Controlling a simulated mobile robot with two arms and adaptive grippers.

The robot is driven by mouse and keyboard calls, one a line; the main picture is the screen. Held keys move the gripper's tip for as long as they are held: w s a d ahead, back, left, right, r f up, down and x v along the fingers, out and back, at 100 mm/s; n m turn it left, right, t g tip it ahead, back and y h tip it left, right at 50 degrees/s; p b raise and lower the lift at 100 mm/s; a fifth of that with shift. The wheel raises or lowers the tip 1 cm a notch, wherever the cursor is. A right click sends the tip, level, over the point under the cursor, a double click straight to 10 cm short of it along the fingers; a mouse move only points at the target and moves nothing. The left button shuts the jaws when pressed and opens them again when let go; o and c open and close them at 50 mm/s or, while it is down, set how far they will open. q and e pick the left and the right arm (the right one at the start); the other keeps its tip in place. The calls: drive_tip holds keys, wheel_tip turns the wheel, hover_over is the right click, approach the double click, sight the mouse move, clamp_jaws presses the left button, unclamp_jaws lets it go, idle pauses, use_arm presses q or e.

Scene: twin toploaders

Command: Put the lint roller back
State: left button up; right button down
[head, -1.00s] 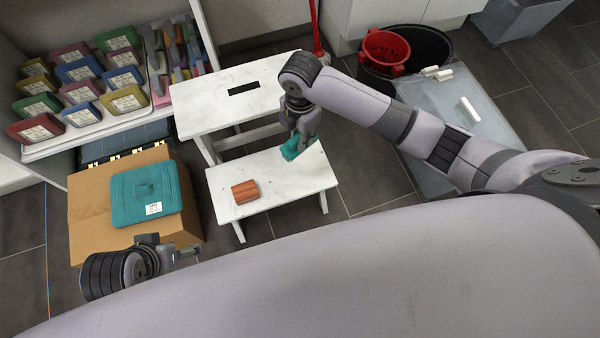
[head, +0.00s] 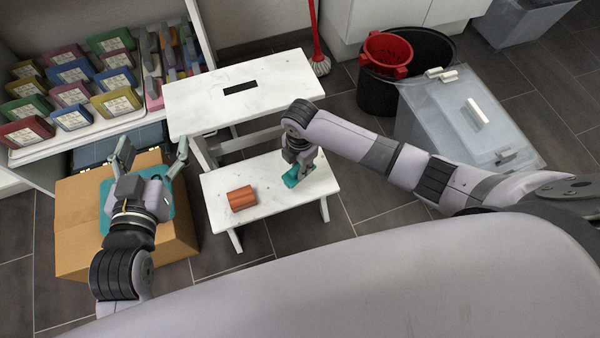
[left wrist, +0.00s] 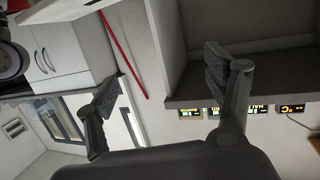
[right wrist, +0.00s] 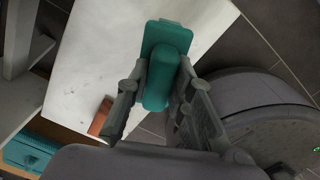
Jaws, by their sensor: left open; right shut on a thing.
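My right gripper (head: 300,172) is shut on a teal thing (head: 292,179) over the right end of the stool's lower step. In the right wrist view the teal thing (right wrist: 168,55) has a flat plate and a rounded block between the fingers; whether it touches the step is unclear. An orange-brown ridged piece (head: 242,198) lies on the same step, to the left. I cannot tell for certain which of these is the lint roller. My left gripper (head: 152,152) is open and empty, above the cardboard box and its teal lid, partly hiding both.
The white step stool (head: 270,84) has a slot in its top. The cardboard box (head: 80,235) stands left of it. A shelf with several coloured packs (head: 70,92) is at upper left. A black bucket (head: 375,95) and a translucent bin (head: 440,115) are at right.

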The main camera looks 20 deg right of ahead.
wheel_tip(320, 180, down, 4)
drive_tip(key=shift+r+b, duration=0.15)
drive_tip(key=shift+b, duration=0.65)
use_arm(q)
wheel_tip(320, 180, up, 8)
drive_tip(key=d+t+h, duration=0.1)
drive_tip(key=t, duration=0.3)
drive_tip(key=shift+w+f+t, duration=0.15)
drive_tip(key=shift+w+t, duration=0.1)
drive_tip(key=shift+t, duration=0.05)
drive_tip(key=shift+d, duration=0.1)
use_arm(e)
drive_tip(key=shift+f, duration=0.25)
drive_tip(key=c, duration=1.4)
unclamp_jaws()
